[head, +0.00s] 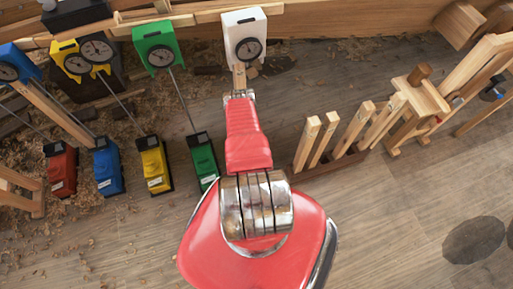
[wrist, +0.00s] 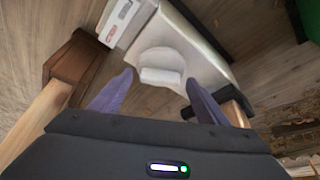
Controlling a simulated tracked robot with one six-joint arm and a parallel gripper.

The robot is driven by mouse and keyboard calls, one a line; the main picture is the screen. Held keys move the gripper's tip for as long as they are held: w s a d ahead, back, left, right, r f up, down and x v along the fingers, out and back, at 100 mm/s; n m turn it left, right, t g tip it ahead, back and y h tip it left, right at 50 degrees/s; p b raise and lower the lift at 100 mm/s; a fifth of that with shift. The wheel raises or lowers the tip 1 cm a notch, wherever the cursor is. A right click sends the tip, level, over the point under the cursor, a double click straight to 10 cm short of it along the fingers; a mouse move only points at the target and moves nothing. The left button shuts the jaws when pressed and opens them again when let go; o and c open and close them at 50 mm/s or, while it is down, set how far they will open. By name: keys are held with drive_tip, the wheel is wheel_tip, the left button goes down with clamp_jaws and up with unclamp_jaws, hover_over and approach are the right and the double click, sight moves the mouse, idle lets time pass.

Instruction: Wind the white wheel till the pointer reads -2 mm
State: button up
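The white wheel (wrist: 160,64) sits on top of a white block (wrist: 205,62) in the wrist view, with a raised bar across its near side. My gripper (wrist: 158,80) is open, its two dark fingers apart, one on each side of the wheel's near part. I cannot tell whether they touch it. The white dial box (head: 240,22) stands at the top centre of the head view, with a dark round dial (head: 247,49). The pointer is too small to read. My red arm hides the white block in the head view.
Green (head: 203,158), yellow (head: 154,165), blue (head: 107,168) and red (head: 60,170) blocks stand left of my arm, with rods running to dial boxes behind. A rack of wooden posts (head: 340,140) stands close on the right. The floor at lower right is clear apart from a dark patch.

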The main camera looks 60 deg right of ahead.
drive_tip(key=c, duration=1)
drive_tip(key=o, duration=1)
drive_tip(key=shift+r, duration=0.15)
drive_tip(key=shift+a+v, duration=0.1)
drive_tip(key=shift+v, duration=3.3)
drive_tip(key=shift+a+v, duration=0.15)
drive_tip(key=shift+v, duration=3.2)
drive_tip(key=shift+s, duration=0.1)
